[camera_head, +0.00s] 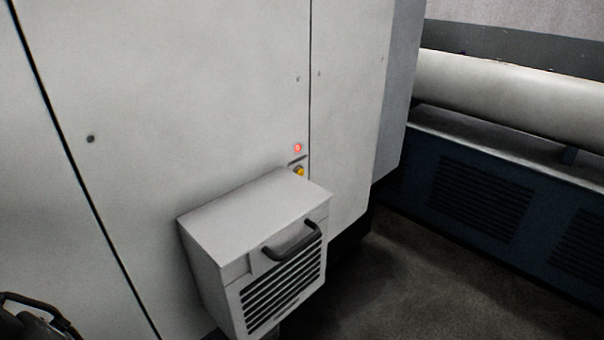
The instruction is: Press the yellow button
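The yellow button (299,171) is small and sits on the pale grey cabinet front (200,90), just above the top edge of a protruding grey box. A glowing red light or button (297,148) is directly above it, with a short dark strip between them. The lower part of the yellow button seems close to or partly covered by the box's top edge. My gripper cannot be made out in this view. A dark, cable-like shape at the bottom left corner is cut off, and I cannot tell what it is.
The grey box (240,215) with a dark handle (291,241) and slatted vent juts out below the button. To the right, a blue vented housing (480,195) and a thick pale pipe (510,95) run along the wall. Dark floor (400,290) is clear between them.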

